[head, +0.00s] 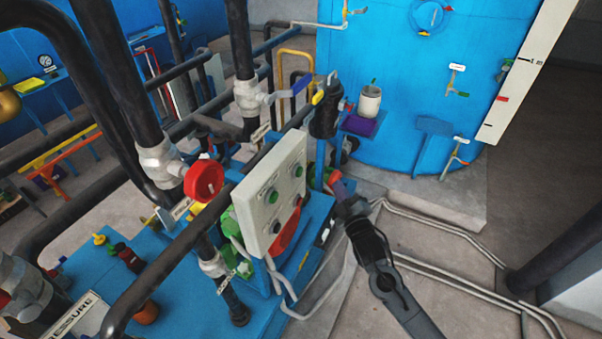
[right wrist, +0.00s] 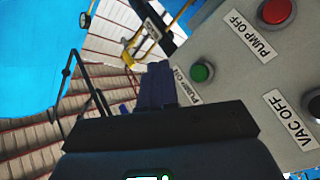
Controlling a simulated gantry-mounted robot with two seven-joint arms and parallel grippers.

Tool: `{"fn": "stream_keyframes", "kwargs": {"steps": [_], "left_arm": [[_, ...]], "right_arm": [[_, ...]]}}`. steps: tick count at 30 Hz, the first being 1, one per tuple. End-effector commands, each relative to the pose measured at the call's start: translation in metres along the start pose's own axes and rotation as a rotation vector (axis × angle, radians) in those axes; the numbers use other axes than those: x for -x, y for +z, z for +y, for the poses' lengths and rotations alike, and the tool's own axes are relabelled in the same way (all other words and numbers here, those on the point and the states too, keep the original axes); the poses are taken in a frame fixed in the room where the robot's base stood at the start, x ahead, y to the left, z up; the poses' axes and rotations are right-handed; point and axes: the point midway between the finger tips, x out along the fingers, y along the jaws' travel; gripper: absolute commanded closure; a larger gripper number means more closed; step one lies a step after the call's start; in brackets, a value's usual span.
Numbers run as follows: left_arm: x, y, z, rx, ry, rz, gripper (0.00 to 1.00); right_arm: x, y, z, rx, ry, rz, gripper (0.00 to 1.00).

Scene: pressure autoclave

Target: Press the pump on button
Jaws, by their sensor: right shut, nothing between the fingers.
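The pump on button is a green button (right wrist: 202,72) on a light grey control panel (right wrist: 235,75) in the right wrist view. Its "PUMP ON" label (right wrist: 187,92) is partly hidden behind my gripper. My right gripper (right wrist: 158,85) is shut and empty, its dark blue fingers left of the green button and apart from it in the picture. In the head view the control panel (head: 262,185) stands at the centre, and my right gripper (head: 336,181) is just right of its edge. Whether the fingers touch the panel cannot be told. My left gripper is not in view.
A red button (right wrist: 275,10) labelled "PUMP OFF" and a "VAC OFF" label (right wrist: 290,118) are on the same panel. A red valve wheel (head: 204,180) and dark pipes stand left of it. A blue tank (head: 400,80) stands behind. Open floor (head: 450,260) lies right.

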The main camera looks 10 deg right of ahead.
Motion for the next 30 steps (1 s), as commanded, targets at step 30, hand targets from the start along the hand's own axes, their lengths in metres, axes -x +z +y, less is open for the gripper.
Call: {"fn": "stream_keyframes", "kwargs": {"steps": [30], "left_arm": [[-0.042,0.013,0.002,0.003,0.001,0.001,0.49]], "right_arm": [[-0.058,-0.042,-0.043,0.0,-0.001,0.0,1.0]]}}
